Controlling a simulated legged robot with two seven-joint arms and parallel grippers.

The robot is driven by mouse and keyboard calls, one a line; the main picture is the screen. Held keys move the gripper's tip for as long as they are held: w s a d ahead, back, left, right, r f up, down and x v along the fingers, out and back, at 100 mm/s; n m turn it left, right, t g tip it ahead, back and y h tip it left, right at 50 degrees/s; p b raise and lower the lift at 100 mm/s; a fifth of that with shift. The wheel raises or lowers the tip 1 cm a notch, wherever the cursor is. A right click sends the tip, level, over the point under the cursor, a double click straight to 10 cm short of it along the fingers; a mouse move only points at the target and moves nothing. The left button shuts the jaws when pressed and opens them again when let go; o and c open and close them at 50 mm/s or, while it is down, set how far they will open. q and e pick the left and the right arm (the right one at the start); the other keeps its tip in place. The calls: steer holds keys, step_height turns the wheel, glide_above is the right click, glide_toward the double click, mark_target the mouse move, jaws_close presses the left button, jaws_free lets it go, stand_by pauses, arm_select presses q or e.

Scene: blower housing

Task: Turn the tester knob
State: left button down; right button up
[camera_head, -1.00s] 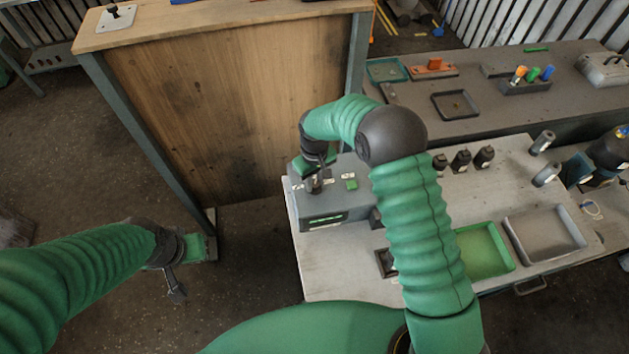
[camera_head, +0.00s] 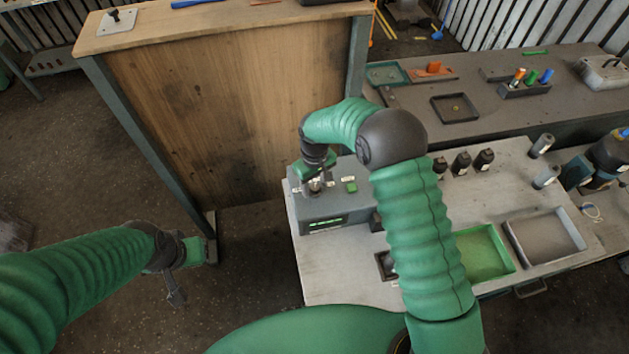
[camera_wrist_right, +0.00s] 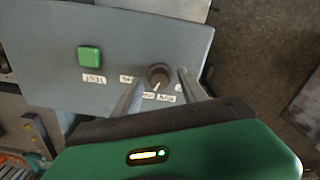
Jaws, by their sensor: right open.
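The tester (camera_head: 335,205) is a grey box with a lit green display on its front, standing at the left end of the white table. A green button (camera_head: 351,187) is on its top; it also shows in the right wrist view (camera_wrist_right: 89,58). The round dark knob (camera_wrist_right: 158,73) with a white pointer line sits between printed labels. My right gripper (camera_head: 316,187) is over the knob, open. In the right wrist view its two fingers (camera_wrist_right: 158,88) stand on either side of the knob, with gaps visible. My left gripper (camera_head: 175,290) hangs over the floor, away from the tester; its jaw state is unclear.
The white table (camera_head: 340,270) also holds a green tray (camera_head: 485,252), a grey tray (camera_head: 545,238) and several dark bottles (camera_head: 461,163). A tall wooden-panelled bench (camera_head: 220,110) stands just left of the tester. A grey bench (camera_head: 500,120) with small parts is behind.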

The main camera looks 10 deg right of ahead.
mark_target(314, 187)
steer(key=shift+w+r, duration=0.1)
steer(key=shift+r, duration=0.25)
step_height(314, 187, up, 16)
steer(key=b, duration=0.4)
steer(key=s+d+f+m+t+b, duration=0.1)
steer(key=s+d+f+b, duration=0.3)
steer(key=s+f, duration=0.4)
steer(key=s+d+f+m+t+b, duration=0.1)
steer(key=s+d+f+m+b, duration=0.2)
steer(key=s+f, duration=0.5)
steer(key=s+d+b, duration=0.1)
steer(key=s, duration=0.3)
steer(key=shift+s+t, duration=0.3)
steer(key=shift+s, duration=0.1)
steer(key=shift+s, duration=0.15)
